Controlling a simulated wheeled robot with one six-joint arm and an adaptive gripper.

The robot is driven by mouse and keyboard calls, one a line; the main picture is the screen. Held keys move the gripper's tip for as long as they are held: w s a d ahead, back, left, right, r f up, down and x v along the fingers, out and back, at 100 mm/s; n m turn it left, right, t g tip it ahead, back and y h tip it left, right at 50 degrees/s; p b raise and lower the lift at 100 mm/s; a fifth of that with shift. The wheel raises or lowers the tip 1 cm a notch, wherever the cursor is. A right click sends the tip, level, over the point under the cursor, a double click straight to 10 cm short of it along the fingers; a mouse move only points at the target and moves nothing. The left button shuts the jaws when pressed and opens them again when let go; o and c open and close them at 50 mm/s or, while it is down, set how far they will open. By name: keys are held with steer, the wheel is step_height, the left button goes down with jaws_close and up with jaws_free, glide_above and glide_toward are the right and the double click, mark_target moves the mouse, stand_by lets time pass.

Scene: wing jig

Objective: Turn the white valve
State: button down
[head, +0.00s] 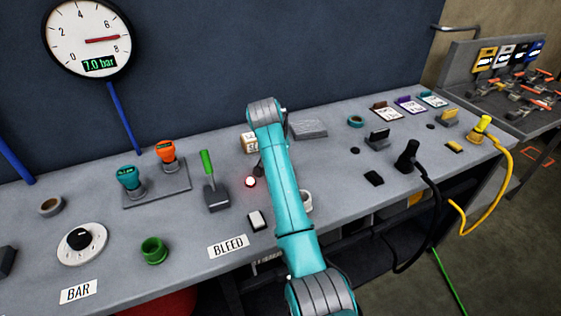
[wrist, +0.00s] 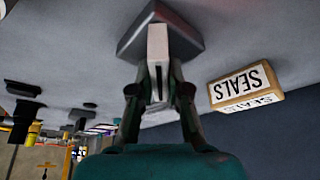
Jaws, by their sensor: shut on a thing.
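In the wrist view the white valve's flat handle (wrist: 158,48) stands out from a grey block-like base (wrist: 190,22). My gripper (wrist: 158,88) is shut on the handle, one dark finger on each side of it. In the head view my teal arm reaches over the bench and hides the white valve. Only a small dark part of my gripper (head: 259,167) shows beside the arm there.
A SEALS box (wrist: 246,86) stands close to the gripper. A green-handled lever (head: 208,165), a glowing lamp (head: 250,182) and a white rocker switch (head: 256,220) are left of my arm. A gauge (head: 87,38) reads 7.0 bar. Cables hang at the right.

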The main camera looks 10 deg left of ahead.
steer(key=m, duration=0.2)
steer(key=m+h, duration=0.1)
steer(key=m, duration=0.1)
steer(key=shift+m+g+h, duration=0.3)
steer(key=shift+g, duration=0.1)
steer(key=shift+m+g+h, duration=0.5)
steer(key=shift+m, duration=1.3)
steer(key=c, duration=1.1)
jaws_free()
steer(key=shift+c, duration=0.2)
steer(key=shift+r, duration=0.1)
steer(key=v, duration=1.1)
steer(key=shift+a+r, duration=0.15)
steer(key=shift+r, duration=0.25)
steer(key=shift+s, duration=0.1)
